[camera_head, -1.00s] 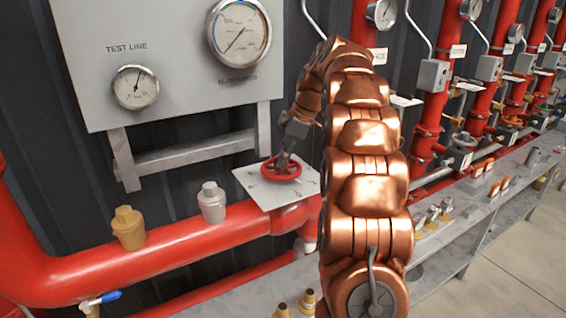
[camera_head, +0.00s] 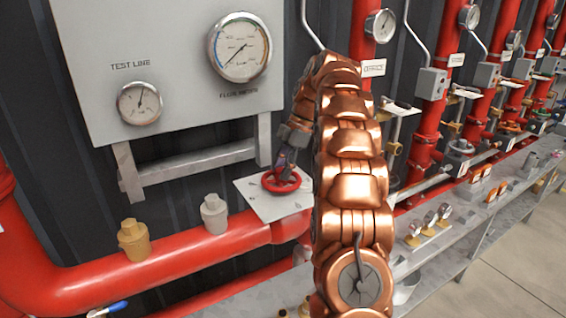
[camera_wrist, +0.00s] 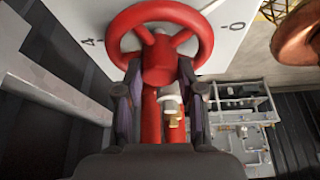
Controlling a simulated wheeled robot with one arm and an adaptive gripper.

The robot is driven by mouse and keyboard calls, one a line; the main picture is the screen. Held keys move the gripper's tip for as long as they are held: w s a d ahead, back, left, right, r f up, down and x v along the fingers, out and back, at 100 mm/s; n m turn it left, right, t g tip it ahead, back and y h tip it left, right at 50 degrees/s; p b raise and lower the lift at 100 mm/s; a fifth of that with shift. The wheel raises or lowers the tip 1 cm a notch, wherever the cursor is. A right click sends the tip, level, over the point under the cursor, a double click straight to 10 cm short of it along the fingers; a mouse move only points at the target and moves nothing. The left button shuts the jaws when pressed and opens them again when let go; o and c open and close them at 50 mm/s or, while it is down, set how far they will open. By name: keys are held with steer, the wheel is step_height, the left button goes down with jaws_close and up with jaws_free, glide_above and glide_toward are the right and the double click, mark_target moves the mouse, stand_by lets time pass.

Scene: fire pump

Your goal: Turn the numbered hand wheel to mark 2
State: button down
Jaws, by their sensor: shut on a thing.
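The red hand wheel (camera_head: 283,187) sits on a white square plate (camera_head: 268,211) above the red pipe. In the wrist view the wheel (camera_wrist: 160,12) fills the upper middle. The plate's marks 4 (camera_wrist: 90,42) and 0 (camera_wrist: 237,25) show left and right of it; I cannot make out a mark 2. My gripper (camera_head: 283,163) comes down onto the wheel from above. In the wrist view its dark fingers (camera_wrist: 159,78) lie on both sides of the wheel's red hub area, shut on the wheel. My arm hides some of the area right of the plate.
A grey panel with two gauges (camera_head: 239,47) (camera_head: 139,103) stands behind on the left. A brass cap (camera_head: 133,240) and a silver cap (camera_head: 214,214) rise from the red pipe (camera_head: 180,258) left of the plate. A grey shelf with small fittings (camera_head: 430,222) runs along the right.

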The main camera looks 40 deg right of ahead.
steer(key=shift+r+p, duration=0.2)
steer(key=shift+p, duration=0.1)
steer(key=shift+n+p, duration=0.4)
steer(key=shift+p, duration=0.05)
steer(key=n+g+p, duration=0.1)
steer(key=n+p, duration=0.2)
steer(key=p, duration=0.3)
steer(key=shift+w+n+g, duration=0.1)
steer(key=shift+n+g, duration=0.3)
steer(key=n+g+p, duration=0.1)
steer(key=n+p, duration=0.2)
steer(key=p, duration=0.1)
steer(key=shift+h, duration=0.3)
steer(key=shift+f, duration=0.1)
steer(key=c, duration=0.8)
jaws_free()
steer(key=shift+f, duration=0.1)
